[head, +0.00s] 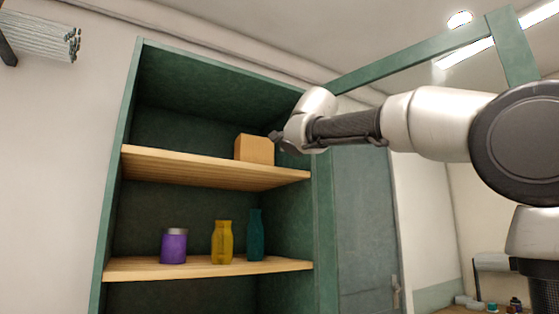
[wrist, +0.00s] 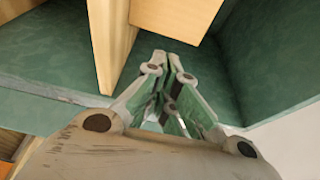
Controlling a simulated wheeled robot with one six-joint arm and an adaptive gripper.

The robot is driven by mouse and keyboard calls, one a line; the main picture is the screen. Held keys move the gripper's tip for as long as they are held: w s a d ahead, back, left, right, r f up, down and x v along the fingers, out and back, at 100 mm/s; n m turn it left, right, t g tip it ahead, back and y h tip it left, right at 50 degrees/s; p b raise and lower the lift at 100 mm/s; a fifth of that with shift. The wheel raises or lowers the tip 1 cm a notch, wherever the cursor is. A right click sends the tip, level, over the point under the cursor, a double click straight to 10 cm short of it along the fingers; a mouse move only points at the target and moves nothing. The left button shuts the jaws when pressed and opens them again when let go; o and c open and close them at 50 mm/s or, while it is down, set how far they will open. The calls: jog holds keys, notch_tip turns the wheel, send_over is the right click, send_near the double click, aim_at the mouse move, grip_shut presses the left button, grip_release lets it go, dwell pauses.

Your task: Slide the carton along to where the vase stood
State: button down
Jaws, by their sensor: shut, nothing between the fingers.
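The carton (head: 254,150) is a plain tan box standing upright on the upper shelf, toward its right end. In the wrist view the carton (wrist: 178,14) fills the top middle. My gripper (head: 276,137) is at the carton's right side, near its upper right corner. In the wrist view my gripper's (wrist: 168,60) fingers are together and empty, with the tips just below the carton's edge; I cannot tell whether they touch it. No vase shows on the upper shelf.
The upper wooden shelf (head: 190,167) is bare left of the carton. The green cabinet's side wall is close on the right. On the lower shelf (head: 200,269) stand a purple jar (head: 174,246), a yellow bottle (head: 222,242) and a teal bottle (head: 256,236).

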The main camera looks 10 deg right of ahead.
jog(key=w, duration=1)
jog(key=shift+w+d, duration=0.15)
jog(key=shift+w, duration=0.05)
jog(key=shift+w, duration=0.1)
